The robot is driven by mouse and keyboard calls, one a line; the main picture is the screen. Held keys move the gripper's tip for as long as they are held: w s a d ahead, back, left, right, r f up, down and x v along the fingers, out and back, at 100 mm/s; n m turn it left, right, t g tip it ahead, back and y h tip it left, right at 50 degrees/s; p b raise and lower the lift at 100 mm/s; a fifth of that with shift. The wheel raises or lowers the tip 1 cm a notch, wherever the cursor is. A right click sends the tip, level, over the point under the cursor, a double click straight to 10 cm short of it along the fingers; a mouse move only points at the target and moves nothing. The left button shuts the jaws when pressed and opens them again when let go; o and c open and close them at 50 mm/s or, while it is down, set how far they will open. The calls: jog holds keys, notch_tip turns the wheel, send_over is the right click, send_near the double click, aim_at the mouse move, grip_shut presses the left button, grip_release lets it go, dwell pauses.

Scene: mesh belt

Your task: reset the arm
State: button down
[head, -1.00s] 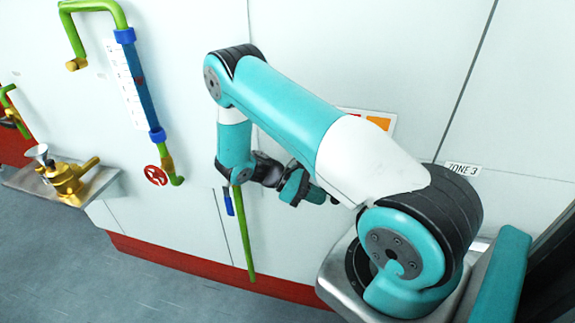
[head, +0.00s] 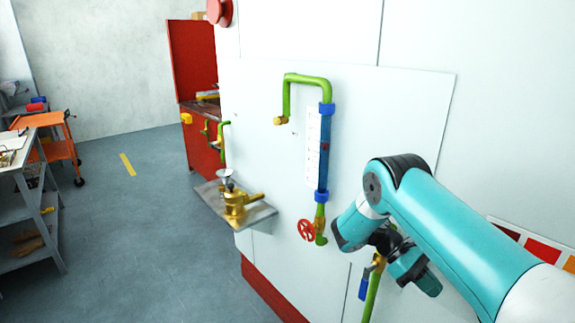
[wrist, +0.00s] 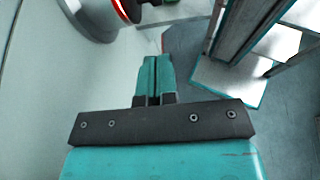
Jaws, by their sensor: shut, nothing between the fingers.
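My arm (head: 450,235), teal and white, reaches in from the lower right in the head view and bends down at its elbow beside the white wall panel. My gripper (wrist: 152,75) shows in the wrist view with its two teal fingers together and nothing between them. In the head view the arm's end is partly hidden behind the upper link, and the fingertips cannot be made out clearly.
A green and blue gauge pipe (head: 325,150) with a red valve wheel (head: 306,230) is on the wall, left of my arm. A brass fitting (head: 237,205) sits on a metal shelf (head: 262,215). An orange cart (head: 60,150) stands far left. Floor between is open.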

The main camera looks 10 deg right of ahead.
jog(key=w+a+r+n+t+y+b, duration=0.1)
jog(key=w+a+r+t+y+b, duration=0.2)
jog(key=a+r+t, duration=0.65)
jog(key=s+a+r+t+y+b, duration=0.1)
jog(key=s+a+r+y, duration=0.3)
jog(key=s+a, duration=0.4)
jog(key=s+a+r+t+y+b, duration=0.1)
jog(key=s+a+r+y, duration=0.3)
jog(key=s+a, duration=0.5)
jog(key=s+b, duration=0.1)
jog(key=s, duration=0.2)
jog(key=shift+s+r+b, duration=0.15)
jog(key=shift+r+b, duration=0.2)
